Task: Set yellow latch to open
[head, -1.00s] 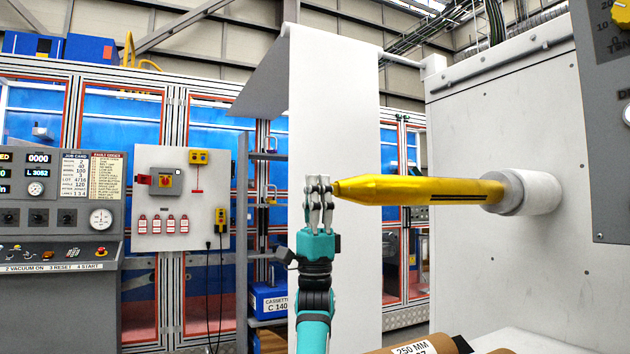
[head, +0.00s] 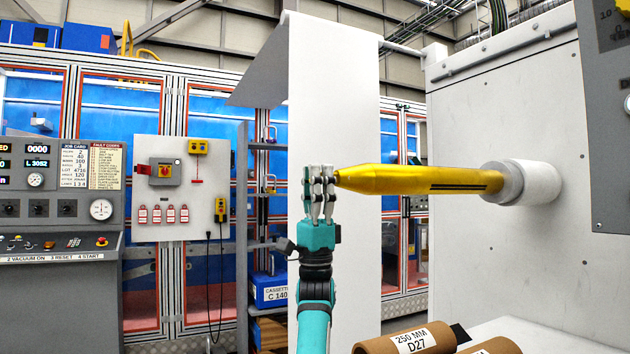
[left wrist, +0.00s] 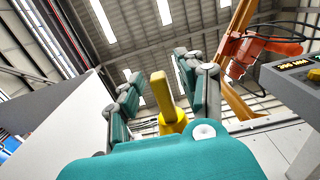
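A long yellow tapered bar (head: 425,180) sticks out leftward from a pale round collar on the white machine side. My left gripper (head: 319,190) points up at its narrow left tip; the fingers overlap the tip in the head view, so contact cannot be told there. In the left wrist view, a yellow lever-like piece (left wrist: 161,97) with a wider yellow base stands between the fingers of my left gripper (left wrist: 165,85). The fingers are apart, with gaps on both sides of it. I cannot tell for sure whether this piece is the latch. My right gripper is not in view.
The white machine side (head: 480,260) stands at the right. A hanging white sheet (head: 340,110) is behind my gripper. Brown cardboard rolls (head: 405,342) lie below right. A control console (head: 55,215) is at far left. An orange hoist arm (left wrist: 245,55) shows overhead.

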